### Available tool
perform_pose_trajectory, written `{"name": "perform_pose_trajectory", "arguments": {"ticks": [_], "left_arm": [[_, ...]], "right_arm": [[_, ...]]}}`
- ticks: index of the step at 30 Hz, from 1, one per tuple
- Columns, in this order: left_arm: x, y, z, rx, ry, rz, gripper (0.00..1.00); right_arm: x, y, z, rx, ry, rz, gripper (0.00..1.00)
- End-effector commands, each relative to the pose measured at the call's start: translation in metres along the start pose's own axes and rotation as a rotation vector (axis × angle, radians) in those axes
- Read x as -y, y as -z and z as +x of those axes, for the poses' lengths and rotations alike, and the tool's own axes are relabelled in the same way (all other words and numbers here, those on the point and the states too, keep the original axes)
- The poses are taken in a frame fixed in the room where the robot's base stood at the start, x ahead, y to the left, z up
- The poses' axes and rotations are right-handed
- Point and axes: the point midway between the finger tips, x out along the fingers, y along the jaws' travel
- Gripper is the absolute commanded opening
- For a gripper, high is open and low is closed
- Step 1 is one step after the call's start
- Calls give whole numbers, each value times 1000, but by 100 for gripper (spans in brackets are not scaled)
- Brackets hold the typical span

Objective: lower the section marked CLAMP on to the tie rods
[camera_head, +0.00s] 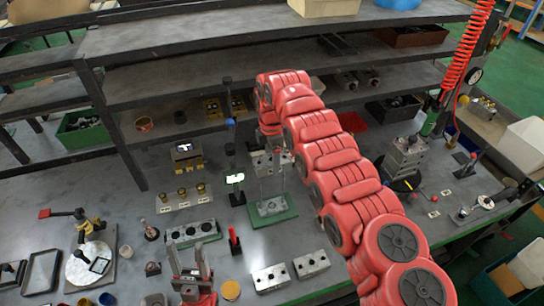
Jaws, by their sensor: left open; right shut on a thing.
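A grey metal section (265,163) is held in my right gripper (272,147), which is shut on it and points down. Its marking is too small to read, so I cannot tell whether it is the one marked CLAMP. Below it, thin upright tie rods (261,188) rise from a block on a green base (286,213). The section is well above that block; I cannot tell whether the rods enter its holes. My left gripper (188,262) is open and empty near the front of the bench, left of the green base.
Two grey blocks (271,278) (311,264) lie in front of the green base. A longer grey block (193,233) lies to its left. A small lit screen (235,178) stands on a post close left of the rods. Shelves (200,60) run behind.

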Motion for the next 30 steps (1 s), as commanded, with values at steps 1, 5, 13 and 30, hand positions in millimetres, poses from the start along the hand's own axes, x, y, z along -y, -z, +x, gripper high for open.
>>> {"name": "perform_pose_trajectory", "arguments": {"ticks": [1,5,13,30], "left_arm": [[0,-1,-6,0,0,0,50],[0,-2,-10,0,0,0,50],[0,-2,-11,0,0,0,50],[-1,-3,-15,0,0,0,50]], "right_arm": [[0,0,8,0,-1,0,0],[0,0,17,0,0,0,0],[0,0,20,0,0,0,0],[0,0,21,1,-1,0,0]]}}
